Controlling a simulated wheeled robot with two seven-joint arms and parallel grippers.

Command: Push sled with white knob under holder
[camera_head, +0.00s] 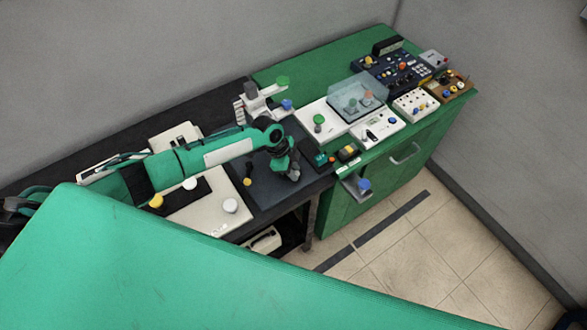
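My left arm reaches in from the left, and its dark gripper (287,168) points down over a dark plate (267,190) on the black bench. The fingers are small and dark, so I cannot tell whether they are open. A white knob (230,206) stands on a pale flat plate (205,218) left of and nearer than the gripper, apart from it. A second white knob (190,183) shows just below my forearm. I cannot tell which belongs to the sled. A white upright stand (255,103), possibly the holder, is behind the gripper. My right gripper is not in view.
A yellow knob (156,201) is at the left, and a dark yellow knob (247,182) is by the dark plate. A green cabinet (370,180) to the right carries a clear cover (357,97) and several control boxes. A large green surface fills the foreground. The tiled floor (440,235) is clear.

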